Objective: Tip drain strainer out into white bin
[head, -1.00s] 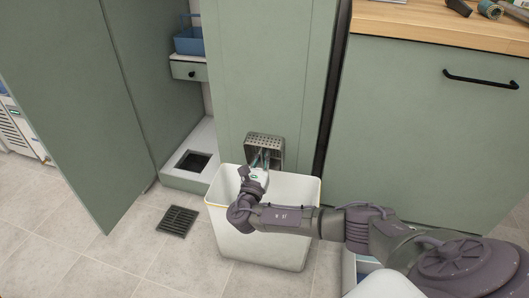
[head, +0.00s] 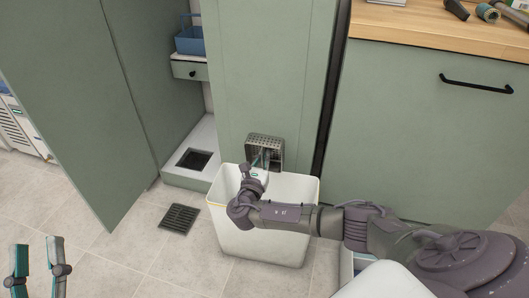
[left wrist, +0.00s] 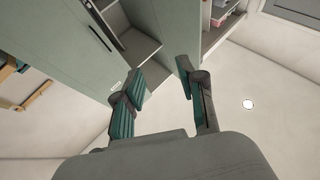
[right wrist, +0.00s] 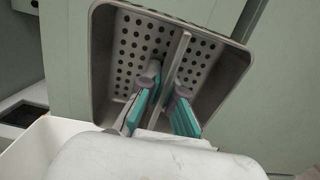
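The drain strainer (head: 264,143) is a metal box with perforated walls. It is above the back rim of the white bin (head: 262,240), tilted with its open side towards me. My right gripper (head: 261,159) reaches into it over the bin. In the right wrist view the fingers (right wrist: 167,78) lie on either side of the strainer's (right wrist: 218,62) central bar (right wrist: 182,50) and are shut on it. No debris shows in the visible part of the strainer; the fingers hide some of it. My left gripper (head: 37,243) is open and empty at the lower left, away from the bin.
A square drain opening (head: 198,160) lies in the pale ledge (head: 183,178) left of the bin. A dark grate (head: 178,218) lies on the floor nearby. A green panel (head: 272,70) stands directly behind the strainer. An open cabinet door (head: 75,100) is at the left.

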